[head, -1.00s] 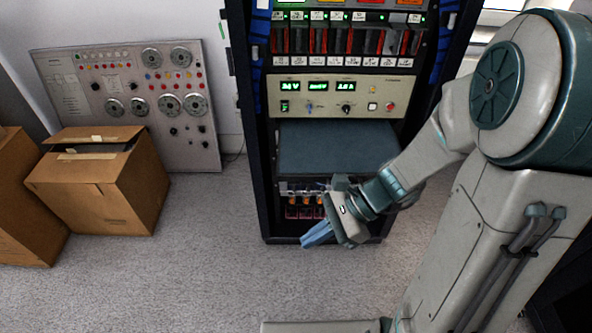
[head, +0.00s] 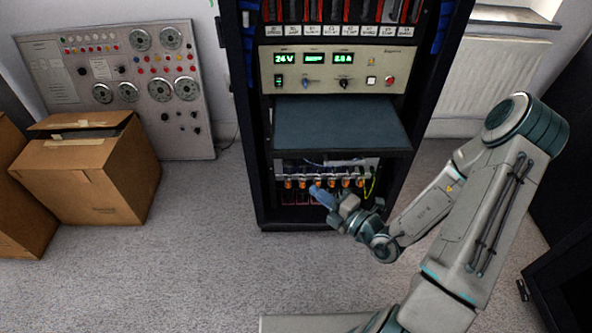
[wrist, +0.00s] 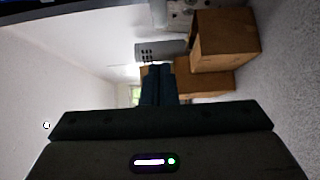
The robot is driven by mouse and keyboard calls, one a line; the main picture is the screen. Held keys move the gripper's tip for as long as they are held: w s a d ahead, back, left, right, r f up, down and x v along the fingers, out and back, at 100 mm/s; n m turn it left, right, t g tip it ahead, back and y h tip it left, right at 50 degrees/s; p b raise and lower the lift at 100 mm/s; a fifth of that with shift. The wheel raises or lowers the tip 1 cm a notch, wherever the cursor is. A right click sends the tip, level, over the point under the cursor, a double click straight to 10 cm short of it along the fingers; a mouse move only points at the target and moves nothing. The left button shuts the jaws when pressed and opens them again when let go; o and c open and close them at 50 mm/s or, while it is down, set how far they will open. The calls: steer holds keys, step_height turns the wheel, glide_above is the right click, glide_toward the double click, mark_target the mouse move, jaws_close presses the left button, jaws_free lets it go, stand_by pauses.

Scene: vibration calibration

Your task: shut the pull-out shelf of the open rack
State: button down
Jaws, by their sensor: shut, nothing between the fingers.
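The open rack (head: 255,165) stands in the middle of the head view, a tall black frame. Its pull-out shelf (head: 338,122), a flat dark blue-grey plate, sticks out of the rack below the cream panel. My gripper (head: 320,195) is below the shelf and in front of the rack's lower bay, its blue fingers pointing up and left toward the rack. The fingers are together and hold nothing. In the wrist view my gripper's fingers (wrist: 158,86) show as a dark closed pair. Whether the fingertips touch anything in the lower bay cannot be told.
The cream panel (head: 335,68) with green readouts sits above the shelf. Orange-topped parts (head: 303,183) and wires fill the lower bay. Cardboard boxes (head: 90,170) and a grey instrument panel (head: 120,85) stand at left. The carpet (head: 180,270) in front is clear.

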steer(key=shift+w+d+b+x, duration=0.35)
steer(key=shift+b+x, duration=0.4)
steer(key=shift+x, duration=1.4)
steer(key=shift+w+d+b+x, duration=0.3)
steer(key=shift+b+x, duration=0.5)
steer(key=shift+x, duration=1.3)
steer(key=shift+w+d+b+x, duration=0.35)
steer(key=shift+b+x, duration=0.4)
steer(key=shift+x, duration=1.4)
